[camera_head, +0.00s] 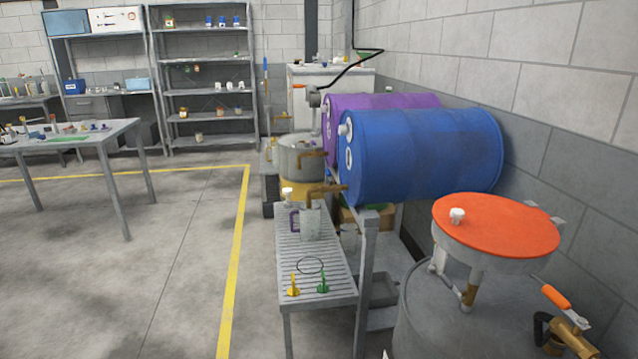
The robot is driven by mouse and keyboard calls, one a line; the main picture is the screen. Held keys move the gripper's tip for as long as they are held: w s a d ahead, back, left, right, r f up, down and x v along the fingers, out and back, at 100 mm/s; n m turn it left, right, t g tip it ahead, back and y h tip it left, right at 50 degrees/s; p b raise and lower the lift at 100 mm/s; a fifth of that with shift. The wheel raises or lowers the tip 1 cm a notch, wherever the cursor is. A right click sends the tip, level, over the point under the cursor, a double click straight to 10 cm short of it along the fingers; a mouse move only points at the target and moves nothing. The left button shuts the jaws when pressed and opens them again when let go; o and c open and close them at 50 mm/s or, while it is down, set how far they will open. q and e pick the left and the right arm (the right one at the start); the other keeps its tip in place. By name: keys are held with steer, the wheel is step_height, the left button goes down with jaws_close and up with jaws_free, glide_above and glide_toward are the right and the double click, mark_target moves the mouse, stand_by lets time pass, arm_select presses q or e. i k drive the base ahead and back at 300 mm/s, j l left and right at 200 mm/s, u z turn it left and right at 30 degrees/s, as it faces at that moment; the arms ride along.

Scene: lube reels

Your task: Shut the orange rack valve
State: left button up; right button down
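An orange lever handle (555,297) slants over a brass valve (568,338) at the lower right, partly cut off by the frame edge. I cannot tell from this view whether that valve is open or shut. A blue drum (430,155) lies on its side on the rack (368,250), with a brass tap (325,192) at its front above a grey jug (311,222). A purple drum (380,102) lies behind it, with another brass tap (310,154).
An orange-topped grey container (497,226) stands at the right above a large grey drum (440,318), near the block wall. A slatted stand (330,275) holds yellow and green funnels. The floor left of it is clear up to a table (95,135).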

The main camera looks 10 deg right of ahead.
mark_target(557, 299)
steer(key=z, duration=0.5)
steer(key=k+z, duration=0.1)
steer(key=z, duration=0.9)
steer(key=k+z, duration=0.1)
steer(key=z, duration=0.9)
steer(key=k, duration=0.05)
